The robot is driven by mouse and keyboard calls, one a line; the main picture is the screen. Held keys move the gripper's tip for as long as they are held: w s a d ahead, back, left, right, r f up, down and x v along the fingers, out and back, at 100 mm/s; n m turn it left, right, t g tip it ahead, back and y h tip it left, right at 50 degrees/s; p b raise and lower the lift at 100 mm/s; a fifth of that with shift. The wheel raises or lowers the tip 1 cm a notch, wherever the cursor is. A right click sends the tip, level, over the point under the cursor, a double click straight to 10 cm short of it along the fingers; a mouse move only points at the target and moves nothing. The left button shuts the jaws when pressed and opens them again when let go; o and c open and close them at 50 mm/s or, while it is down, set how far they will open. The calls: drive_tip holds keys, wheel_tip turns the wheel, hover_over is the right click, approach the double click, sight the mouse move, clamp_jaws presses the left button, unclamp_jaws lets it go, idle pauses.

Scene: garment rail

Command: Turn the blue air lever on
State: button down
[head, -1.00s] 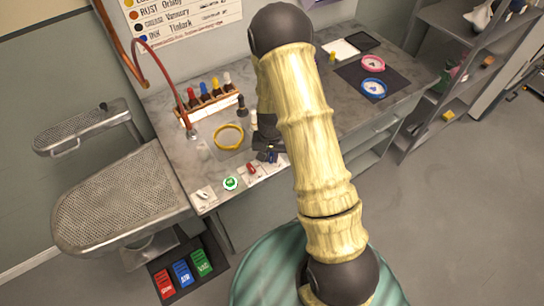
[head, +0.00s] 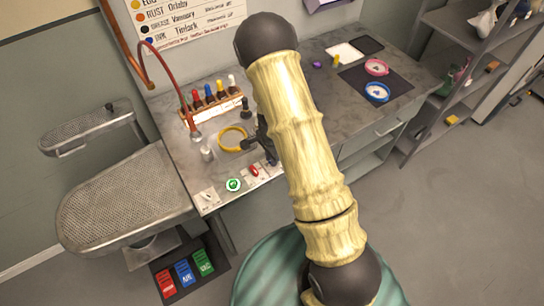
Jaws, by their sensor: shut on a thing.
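A row of small controls sits along the front edge of the grey counter: a white plate, a green round knob (head: 233,184) and a red lever (head: 254,170). The blue air lever (head: 271,160) shows as a small dark blue bit just right of the red one, mostly covered by my gripper. My gripper (head: 268,154) is dark, points down at this spot and is shut, seemingly on the blue lever. My pale arm hides part of the gripper and the counter to its right. The lever's exact angle cannot be made out.
A yellow hoop (head: 233,139), a bottle rack (head: 212,106) and a red-brown hose (head: 160,60) are close left of my gripper. Red, blue and green pedals (head: 185,274) lie on the floor. An ironing board (head: 120,205) stands left.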

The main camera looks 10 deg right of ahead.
drive_tip(key=shift+w+r+m, duration=0.1)
drive_tip(key=shift+m, duration=0.3)
drive_tip(key=c, duration=1.4)
unclamp_jaws()
drive_tip(key=shift+o, duration=0.2)
wheel_tip(320, 180, up, 17)
drive_tip(key=b, duration=0.1)
drive_tip(key=shift+r, duration=0.15)
